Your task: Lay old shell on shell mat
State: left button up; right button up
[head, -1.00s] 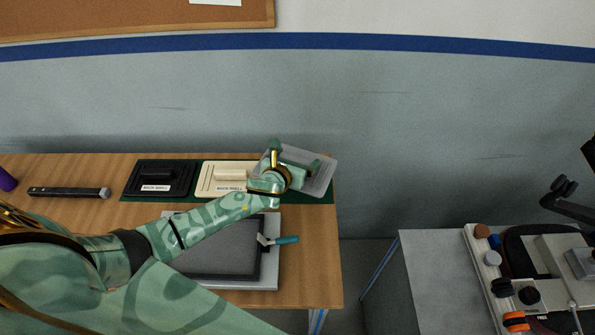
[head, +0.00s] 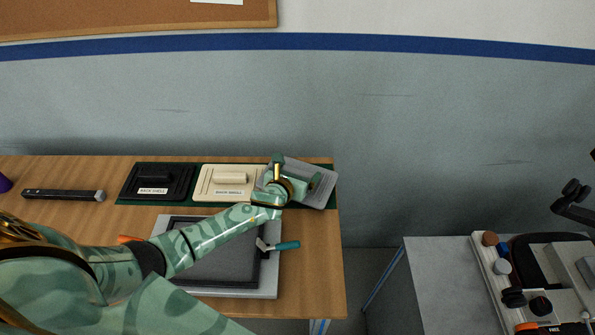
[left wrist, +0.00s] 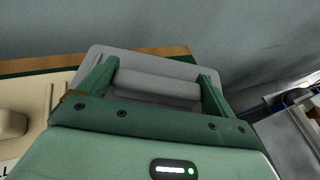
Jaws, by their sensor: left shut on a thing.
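A grey shell (head: 322,190) is at the right end of the dark green shell mat (head: 199,203), tilted askew to the shells beside it. My left gripper (head: 296,182) is shut on its raised handle. In the left wrist view the grey shell (left wrist: 115,57) spans behind both fingers, with its handle (left wrist: 155,84) between them. Whether the shell touches the mat or hovers just above it, I cannot tell. A cream shell (head: 208,187) and a black shell (head: 131,187), both labelled "BACK SHELL", lie on the mat to the left. My right gripper is not in view.
A grey tray with a dark panel (head: 215,268) lies in front of the mat, under my left forearm. A teal-handled tool (head: 287,245) rests at its right edge. A black bar (head: 62,195) lies at left. The table's right edge is close to the grey shell.

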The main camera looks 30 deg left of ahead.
pick_arm(q)
jog(key=shift+f, duration=0.2)
jog(key=o, duration=0.8)
jog(key=shift+r, duration=0.15)
jog(key=shift+s+r+p, duration=0.55)
jog(key=shift+r+p, duration=0.2)
jog(key=shift+r, duration=0.05)
jog(key=shift+p+v, duration=1.25)
jog(key=shift+v, duration=4.15)
jog(key=shift+f, duration=0.15)
